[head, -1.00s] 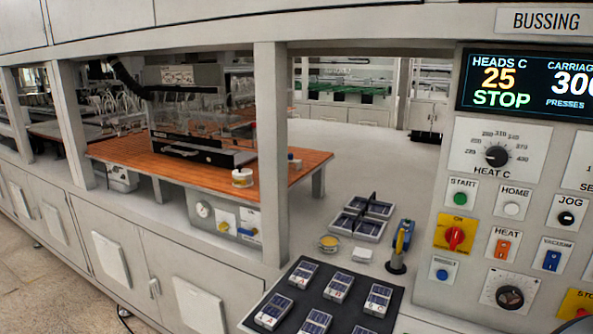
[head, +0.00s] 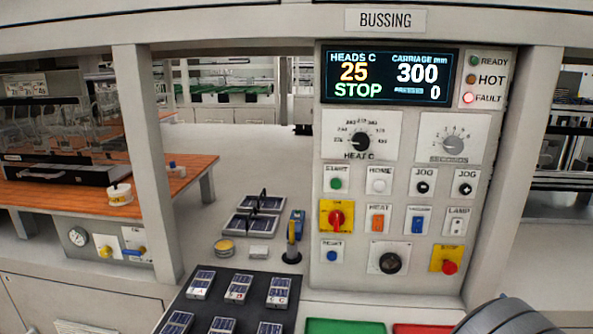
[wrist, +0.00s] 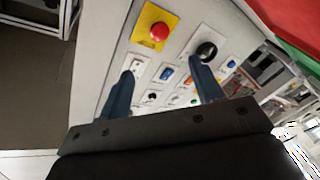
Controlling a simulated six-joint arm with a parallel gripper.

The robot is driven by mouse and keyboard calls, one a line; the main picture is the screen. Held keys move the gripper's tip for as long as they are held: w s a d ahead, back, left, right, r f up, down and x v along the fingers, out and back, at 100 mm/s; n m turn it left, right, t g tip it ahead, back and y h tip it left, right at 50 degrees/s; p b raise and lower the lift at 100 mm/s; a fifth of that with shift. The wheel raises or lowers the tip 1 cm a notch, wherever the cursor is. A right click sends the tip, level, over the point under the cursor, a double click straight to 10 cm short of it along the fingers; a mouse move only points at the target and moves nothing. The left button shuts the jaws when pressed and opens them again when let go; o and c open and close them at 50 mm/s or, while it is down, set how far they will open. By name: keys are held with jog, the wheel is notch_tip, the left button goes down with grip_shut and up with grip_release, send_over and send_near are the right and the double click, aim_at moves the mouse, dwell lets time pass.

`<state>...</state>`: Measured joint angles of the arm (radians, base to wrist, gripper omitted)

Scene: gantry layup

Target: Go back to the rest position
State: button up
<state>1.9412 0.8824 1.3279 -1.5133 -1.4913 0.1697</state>
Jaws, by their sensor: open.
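My gripper (wrist: 163,90) shows in the wrist view with two blue fingers spread apart and nothing between them. Beyond the fingers is the control panel (wrist: 108,60), tilted in that view, with a red stop button on a yellow plate (wrist: 158,32) and a black knob (wrist: 207,50). In the head view the gripper itself is not seen; only a dark grey rounded part of my arm shows at the bottom right corner. The panel (head: 330,270) stands upright under the BUSSING sign, and its display (head: 388,75) reads 25, STOP, 300 and 0. The FAULT lamp (head: 469,98) glows red.
A black mat (head: 243,291) with several solar cells lies in front of the panel's left side. Solar cell stacks (head: 250,222), a yellow tin (head: 224,247) and a blue-yellow tool (head: 293,238) stand behind it. Green (head: 345,327) and red (head: 420,329) surfaces lie at the front.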

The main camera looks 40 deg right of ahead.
aim_at(453, 270)
jog(key=x, duration=1.5)
jog(key=shift+w+d, duration=0.3)
jog(key=shift+d, duration=0.05)
jog(key=s+a+m, duration=0.1)
jog(key=s+a, duration=0.5)
jog(key=s, duration=0.3)
jog(key=s+a+m+h, duration=0.1)
jog(key=s+a+m, duration=0.1)
jog(key=s+a, duration=0.4)
jog(key=shift+s+m+g, duration=0.3)
jog(key=shift+s, duration=1.65)
jog(key=shift+f, duration=0.15)
